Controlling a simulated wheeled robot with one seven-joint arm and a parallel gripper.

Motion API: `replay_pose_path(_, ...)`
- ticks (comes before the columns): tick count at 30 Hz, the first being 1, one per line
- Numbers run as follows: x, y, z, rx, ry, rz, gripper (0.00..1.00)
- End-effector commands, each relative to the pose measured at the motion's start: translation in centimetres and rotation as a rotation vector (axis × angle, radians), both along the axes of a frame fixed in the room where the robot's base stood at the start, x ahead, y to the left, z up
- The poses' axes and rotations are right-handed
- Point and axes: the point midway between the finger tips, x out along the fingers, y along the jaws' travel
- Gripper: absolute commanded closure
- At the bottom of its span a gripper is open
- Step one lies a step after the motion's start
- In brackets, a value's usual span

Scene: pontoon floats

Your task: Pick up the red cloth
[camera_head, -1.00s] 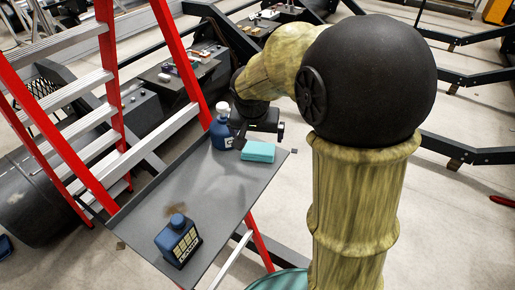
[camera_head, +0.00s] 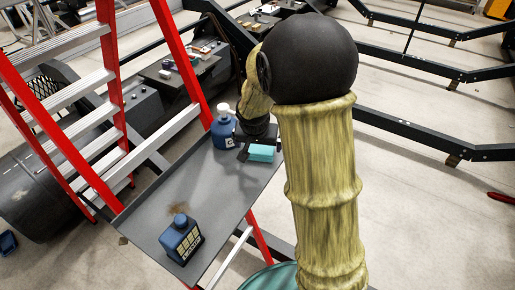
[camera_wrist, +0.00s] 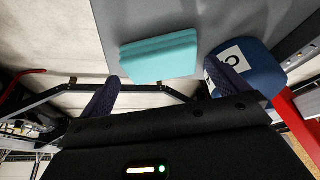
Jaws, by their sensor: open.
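I cannot make out a red cloth for certain in either view. A small dark red object (camera_head: 502,197) lies on the floor at the right edge of the head view, too small to identify. My gripper (camera_wrist: 160,80) is open and empty in the wrist view, its two fingers spread. A turquoise block (camera_wrist: 160,57) lies just beyond the gap between them, on the grey tray. In the head view my gripper (camera_head: 243,147) is low over the tray's far end, right beside the turquoise block (camera_head: 261,153).
A blue bottle with a white cap (camera_head: 223,132) stands close left of my gripper; it is near the right finger in the wrist view (camera_wrist: 245,65). Another blue bottle (camera_head: 181,240) stands at the near end of the grey tray (camera_head: 205,195). A red ladder (camera_head: 110,70) rises at left.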

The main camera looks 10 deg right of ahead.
Motion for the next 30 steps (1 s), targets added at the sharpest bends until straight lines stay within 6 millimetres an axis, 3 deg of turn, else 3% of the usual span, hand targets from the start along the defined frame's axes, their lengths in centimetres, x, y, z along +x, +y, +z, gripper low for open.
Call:
replay_pose_path(9, 1.0, -0.2, -2.5, 0.0, 0.001, 0.003, 0.0)
replay_pose_path(24, 1.0, -0.3, -2.5, 0.0, 0.0, 0.001, 0.0)
replay_pose_path(25, 1.0, -0.3, -2.5, 0.0, 0.0, 0.001, 0.02)
replay_pose_path(30, 1.0, -0.3, -2.5, 0.001, 0.0, 0.0, 0.31)
